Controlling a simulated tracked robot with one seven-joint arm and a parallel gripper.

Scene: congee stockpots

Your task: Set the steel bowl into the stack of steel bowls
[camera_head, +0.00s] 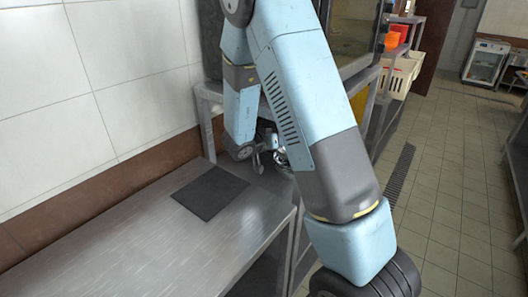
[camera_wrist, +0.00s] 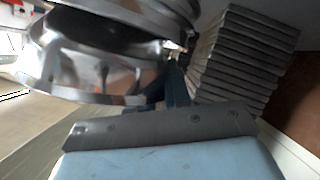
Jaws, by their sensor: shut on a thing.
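My gripper (camera_wrist: 172,88) is shut on the rim of a shiny steel bowl (camera_wrist: 75,75), seen large and close at the upper left of the wrist view. More curved, shiny steel (camera_wrist: 150,8) shows just above it, cut off by the top edge; I cannot tell whether this is the stack of bowls or whether the two touch. In the head view my gripper (camera_head: 268,150) is small, beyond my arm, near the far end of the steel table. A bit of shiny steel (camera_head: 281,157) shows beside it. My arm hides most of that spot.
A dark square mat (camera_head: 210,192) lies on the steel table (camera_head: 130,245), which is otherwise bare in view. A tiled wall (camera_head: 120,75) borders it on the left. A pile of dark, flat slabs (camera_wrist: 240,55) stands close to my gripper at the right of the wrist view.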

